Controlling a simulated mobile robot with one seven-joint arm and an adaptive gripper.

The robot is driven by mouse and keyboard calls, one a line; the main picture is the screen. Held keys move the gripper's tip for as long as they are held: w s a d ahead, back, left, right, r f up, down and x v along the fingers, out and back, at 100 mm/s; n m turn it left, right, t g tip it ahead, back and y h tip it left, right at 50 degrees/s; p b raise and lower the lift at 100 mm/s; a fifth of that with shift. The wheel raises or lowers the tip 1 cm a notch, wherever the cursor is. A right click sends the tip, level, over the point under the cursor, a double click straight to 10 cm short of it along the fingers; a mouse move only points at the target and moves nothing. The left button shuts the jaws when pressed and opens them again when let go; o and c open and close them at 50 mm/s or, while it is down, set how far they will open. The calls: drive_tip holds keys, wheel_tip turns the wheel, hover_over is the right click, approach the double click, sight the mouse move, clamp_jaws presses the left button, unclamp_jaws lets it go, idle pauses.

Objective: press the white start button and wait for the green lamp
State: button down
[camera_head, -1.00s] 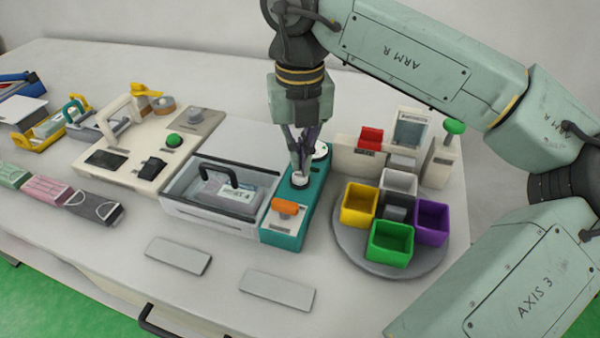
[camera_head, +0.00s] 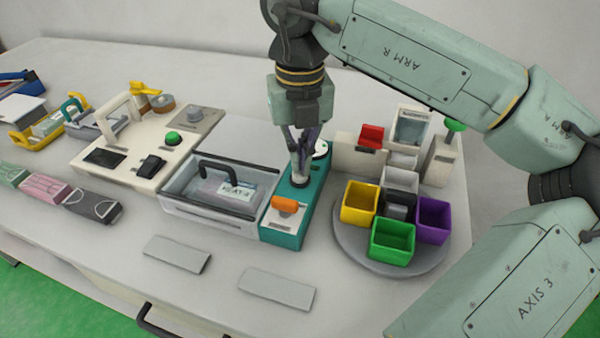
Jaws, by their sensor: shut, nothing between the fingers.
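My gripper (camera_head: 300,172) is shut and empty, pointing down over the teal unit (camera_head: 311,205) in the middle of the table. Its fingertips are at the white start button, which they mostly hide; I cannot tell whether it is pressed in. A green dome (camera_head: 173,138) sits on the beige station at left, and another green dome (camera_head: 454,124) tops the station at right. I cannot tell which is the lamp or whether either is lit. An orange lever (camera_head: 285,205) is at the front of the teal unit.
A clear-lidded tray (camera_head: 180,207) with a dark handle stands just left of the teal unit. A round turntable (camera_head: 357,250) with coloured bins is close on its right. Two grey plates (camera_head: 177,254) (camera_head: 276,289) lie in front. My arm spans the right side.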

drive_tip(key=shift+f+b, duration=0.5)
drive_tip(key=shift+f, duration=0.35)
drive_tip(key=shift+f+b, duration=0.15)
drive_tip(key=shift+b, duration=0.15)
drive_tip(key=shift+r, duration=0.2)
drive_tip(key=shift+r+p, duration=0.9)
drive_tip(key=shift+r, duration=0.25)
drive_tip(key=shift+r, duration=0.1)
drive_tip(key=shift+r+p, duration=1.65)
drive_tip(key=shift+r, duration=0.8)
